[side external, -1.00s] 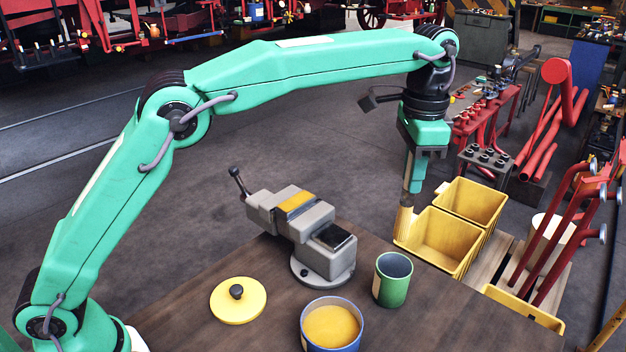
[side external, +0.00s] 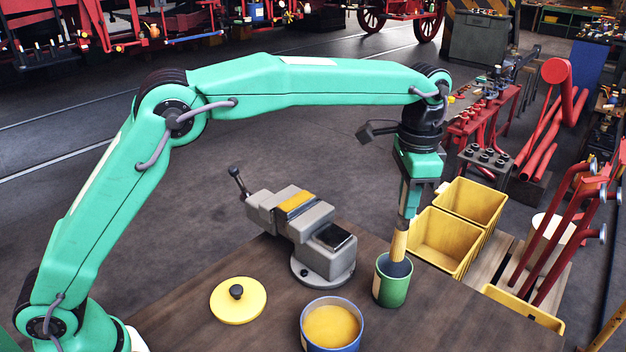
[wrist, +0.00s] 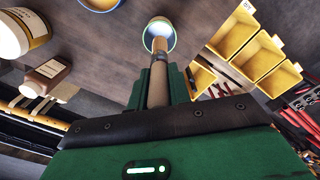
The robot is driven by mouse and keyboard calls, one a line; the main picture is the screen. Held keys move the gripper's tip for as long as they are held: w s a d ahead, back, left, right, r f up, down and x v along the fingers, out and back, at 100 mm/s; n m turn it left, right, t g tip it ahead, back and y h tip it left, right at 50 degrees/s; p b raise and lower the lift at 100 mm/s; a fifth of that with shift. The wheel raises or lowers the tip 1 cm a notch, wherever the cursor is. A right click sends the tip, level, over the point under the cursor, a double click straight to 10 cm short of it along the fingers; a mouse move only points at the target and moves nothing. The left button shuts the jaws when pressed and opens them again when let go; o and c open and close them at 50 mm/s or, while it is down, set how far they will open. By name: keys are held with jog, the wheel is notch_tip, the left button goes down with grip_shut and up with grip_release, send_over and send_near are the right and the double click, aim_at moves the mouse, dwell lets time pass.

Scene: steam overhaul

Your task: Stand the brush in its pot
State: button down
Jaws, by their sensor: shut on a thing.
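A blue-sided tin of yellow contents (side external: 332,325) stands left of and nearer than the pot. A yellow lid (side external: 225,302) lies further left. A grey vise (side external: 330,262) stands behind them. Yellow bins (side external: 440,245) sit beyond the bench's right edge.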

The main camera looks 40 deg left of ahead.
aim_at(401, 236)
jog(key=shift+f, duration=3.6)
jog(key=c, duration=1.2)
grip_release()
jog(key=shift+r, duration=3.9)
